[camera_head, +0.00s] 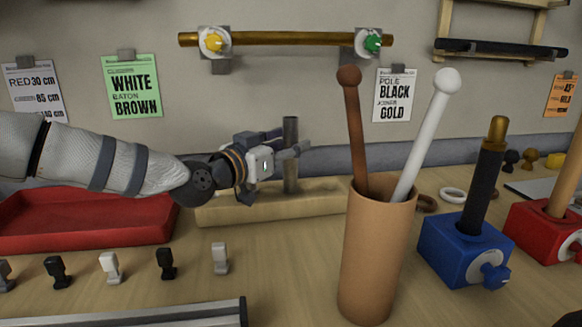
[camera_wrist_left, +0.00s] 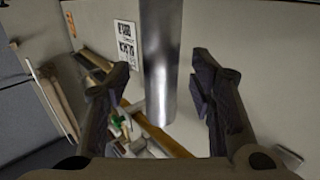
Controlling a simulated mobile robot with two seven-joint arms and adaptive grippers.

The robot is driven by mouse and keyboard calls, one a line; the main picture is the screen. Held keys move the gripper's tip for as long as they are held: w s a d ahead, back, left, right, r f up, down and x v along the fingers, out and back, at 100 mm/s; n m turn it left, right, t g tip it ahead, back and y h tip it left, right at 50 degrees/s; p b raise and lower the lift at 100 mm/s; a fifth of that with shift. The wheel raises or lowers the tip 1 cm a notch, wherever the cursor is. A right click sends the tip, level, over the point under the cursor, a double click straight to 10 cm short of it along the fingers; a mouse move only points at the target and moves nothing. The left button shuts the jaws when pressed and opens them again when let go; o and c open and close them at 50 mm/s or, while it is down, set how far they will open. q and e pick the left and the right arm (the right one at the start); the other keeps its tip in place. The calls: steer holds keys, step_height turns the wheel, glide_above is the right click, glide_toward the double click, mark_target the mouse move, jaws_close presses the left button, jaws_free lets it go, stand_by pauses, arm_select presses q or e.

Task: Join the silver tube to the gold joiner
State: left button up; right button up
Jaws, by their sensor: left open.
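The silver tube (camera_head: 290,178) stands upright at the wooden block (camera_head: 325,199) in the middle of the table. In the left wrist view the silver tube (camera_wrist_left: 160,60) shows between two spread fingers. My left gripper (camera_head: 287,143) is open at the tube's upper part, with a finger on either side; whether they touch it I cannot tell. The gold joiner (camera_head: 498,128) sits on top of a black pole (camera_head: 483,185), which stands slightly tilted in the blue clamp block (camera_head: 465,248) at the right. My right gripper is not in view.
A tan cup (camera_head: 377,255) with a brown rod and a white rod stands in front, between tube and blue block. A red tray (camera_head: 85,235) lies left. Several small joiners line the front left. A red clamp block (camera_head: 545,235) stands far right.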

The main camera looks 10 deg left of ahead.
arm_select(q)
steer(key=shift+x, duration=0.8)
steer(key=shift+s+a+r, duration=0.1)
steer(key=shift+c, duration=0.6)
jaws_close()
